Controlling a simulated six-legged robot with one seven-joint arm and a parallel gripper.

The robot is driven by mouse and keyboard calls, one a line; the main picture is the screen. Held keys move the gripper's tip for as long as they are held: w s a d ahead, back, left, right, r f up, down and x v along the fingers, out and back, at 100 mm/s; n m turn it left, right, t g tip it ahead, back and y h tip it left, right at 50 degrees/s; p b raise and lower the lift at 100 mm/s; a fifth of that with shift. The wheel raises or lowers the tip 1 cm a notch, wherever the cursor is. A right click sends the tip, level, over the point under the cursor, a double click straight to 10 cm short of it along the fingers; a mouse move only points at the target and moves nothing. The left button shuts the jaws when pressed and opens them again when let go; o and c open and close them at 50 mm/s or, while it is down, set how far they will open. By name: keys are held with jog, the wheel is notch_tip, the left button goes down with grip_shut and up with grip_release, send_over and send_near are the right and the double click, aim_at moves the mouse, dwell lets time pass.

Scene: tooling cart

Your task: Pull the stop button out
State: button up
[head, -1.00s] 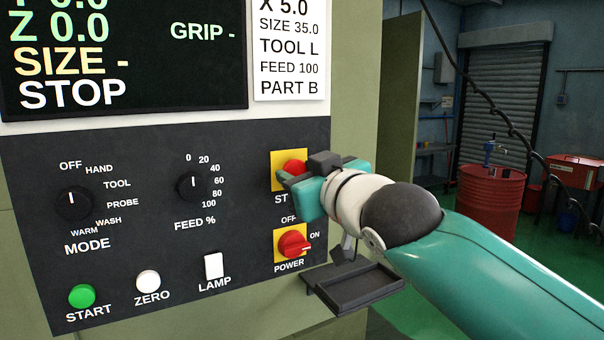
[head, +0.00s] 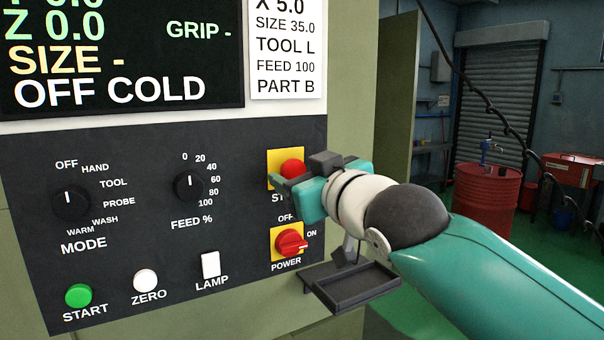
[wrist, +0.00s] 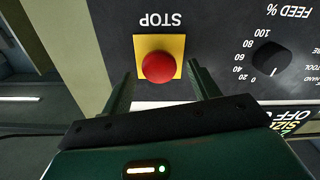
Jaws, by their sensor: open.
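The stop button (head: 292,168) is a red round head on a yellow square plate, at the upper right of the dark control panel. My gripper (head: 284,183) is in front of it and hides part of the plate and the STOP label. In the wrist view the stop button (wrist: 158,67) shows upside down, between and a little beyond the fingertips of my gripper (wrist: 157,75). The fingers are apart, one on each side, with a visible gap to the red head. The screen (head: 120,60) reads OFF COLD.
Below the stop button is the red POWER knob (head: 291,243) on a yellow plate. A small dark tray (head: 350,287) sticks out under my wrist. The MODE knob (head: 70,202), FEED knob (head: 189,187) and green START button (head: 78,296) lie to the left.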

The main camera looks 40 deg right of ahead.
jog(key=v, duration=1.3)
jog(key=shift+s+a, duration=0.15)
jog(key=shift+s, duration=0.15)
jog(key=w+a+f+n+g+y, duration=0.1)
jog(key=w+a+f+g+y, duration=0.15)
jog(key=w+a+f, duration=0.4)
jog(key=w+a+f+g+y, duration=0.1)
jog(key=w+a+f+g, duration=0.25)
jog(key=f, duration=0.55)
jog(key=a+f+g, duration=0.3)
jog(key=a+f, duration=0.1)
jog(key=f, duration=0.4)
jog(key=a+f+g+y, duration=0.1)
jog(key=a+f, duration=0.3)
jog(key=f, duration=0.4)
jog(key=shift+w+f+g, duration=0.25)
jog(key=shift+w+g, duration=0.05)
jog(key=shift+g, duration=0.6)
jog(key=shift+a+y, duration=0.1)
jog(key=shift+y, duration=0.15)
